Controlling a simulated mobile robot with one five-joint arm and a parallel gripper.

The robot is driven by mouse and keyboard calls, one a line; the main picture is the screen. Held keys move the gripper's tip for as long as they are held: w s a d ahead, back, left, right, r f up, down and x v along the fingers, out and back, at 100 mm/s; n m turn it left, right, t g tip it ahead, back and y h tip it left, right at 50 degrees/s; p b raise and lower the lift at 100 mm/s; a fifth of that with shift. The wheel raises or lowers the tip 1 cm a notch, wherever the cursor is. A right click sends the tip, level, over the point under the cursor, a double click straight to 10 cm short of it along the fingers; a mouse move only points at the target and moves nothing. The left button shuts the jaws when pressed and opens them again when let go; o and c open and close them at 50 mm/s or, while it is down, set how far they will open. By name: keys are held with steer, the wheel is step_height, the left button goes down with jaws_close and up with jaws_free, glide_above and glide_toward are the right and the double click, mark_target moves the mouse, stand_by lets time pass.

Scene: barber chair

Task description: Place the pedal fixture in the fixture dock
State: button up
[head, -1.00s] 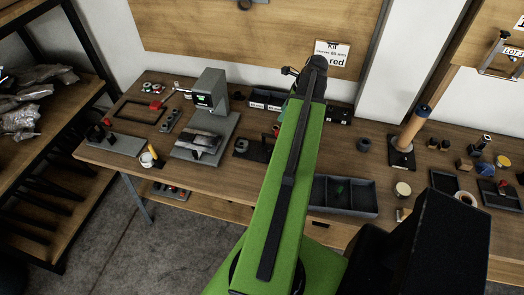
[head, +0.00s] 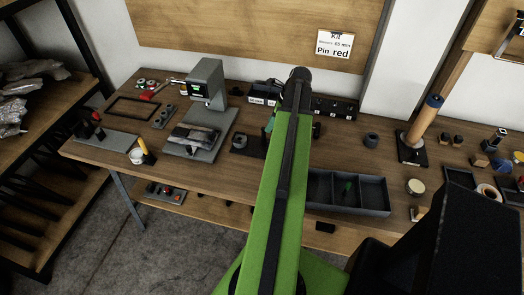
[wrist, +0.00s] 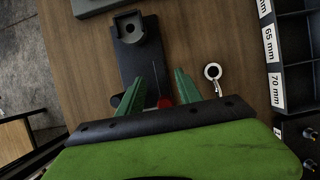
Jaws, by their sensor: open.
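In the wrist view, a dark flat plate (wrist: 130,65) lies on the wooden bench with a grey U-shaped block (wrist: 130,29) on its far end. In the head view, the same block (head: 239,141) shows just left of my arm. I cannot tell whether this is the pedal fixture, the fixture dock or both. My gripper (wrist: 160,75) has its two green fingers apart above the near end of the plate. A small red part (wrist: 164,103) shows between the fingers, partly hidden by my gripper body. I see nothing clearly held.
A ring-ended metal part (wrist: 212,72) lies right of the fingers. A labelled bin rack (wrist: 292,75) stands further right. A grey machine (head: 207,80) stands left of my arm, and a divided tray (head: 345,193) lies to the right. Bare wood shows beside the plate.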

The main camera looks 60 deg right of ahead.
steer(key=b, duration=0.4)
glide_above(261, 141)
steer(key=s+d, duration=0.2)
steer(key=f, duration=0.4)
steer(key=shift+w+a+f, duration=0.25)
steer(key=shift+f, duration=0.1)
steer(key=shift+r, duration=0.2)
jaws_close()
